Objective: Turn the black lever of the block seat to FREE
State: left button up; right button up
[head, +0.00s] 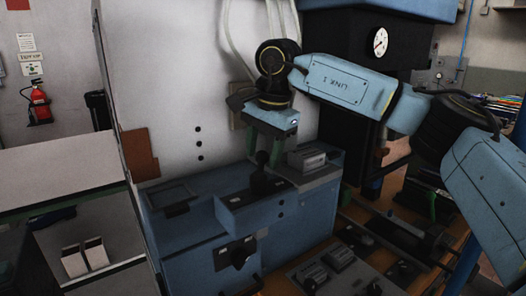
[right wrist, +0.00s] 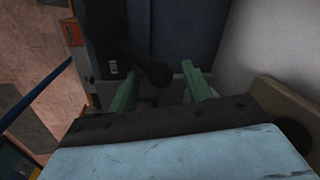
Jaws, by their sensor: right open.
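A black lever with a round knob (head: 262,158) stands on top of the blue housing (head: 240,211). In the right wrist view a black lever arm ending in a round knob (right wrist: 159,75) lies between the fingers. My right gripper (head: 264,146) is open and points down over the lever, its green fingers (right wrist: 160,84) on either side of the knob. I cannot tell whether they touch it. The lever's setting marks are not readable; a small white mark (right wrist: 113,68) shows beside the arm. My left gripper is not in view.
A grey metal block (head: 308,158) sits right of the lever. A black rotary knob (head: 239,257) is on the housing's front. A pale panel (head: 175,90) rises behind. A dial gauge (head: 380,41) is on the dark column.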

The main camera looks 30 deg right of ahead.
jog(key=shift+f, duration=0.1)
grip_shut()
dwell(0.3)
jog(key=shift+a, duration=0.1)
jog(key=shift+p, duration=0.4)
jog(key=shift+a+n, duration=0.1)
jog(key=shift+n, duration=0.2)
